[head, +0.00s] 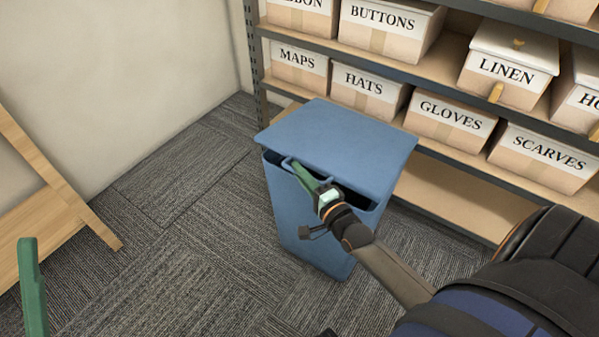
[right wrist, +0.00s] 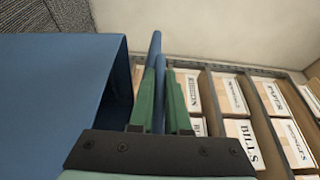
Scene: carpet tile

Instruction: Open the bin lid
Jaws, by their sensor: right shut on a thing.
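The blue bin (head: 310,225) stands on the carpet in front of the shelf. Its blue lid (head: 340,140) is partly raised at the front, with a dark gap between lid and rim. My right gripper (head: 306,178) is at the lid's front edge, shut on the lid. In the right wrist view the green fingers (right wrist: 162,105) have the blue lid (right wrist: 155,50) between them, and the bin (right wrist: 50,90) is at left with its opening beside the fingers. A green finger of my left gripper (head: 32,285) shows at lower left; whether it is open is unclear.
A shelf rack (head: 440,75) with labelled boxes stands close behind the bin and to its right. A wooden frame (head: 50,200) is at the left. Carpet (head: 170,230) between the frame and the bin is clear. A plain wall is behind.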

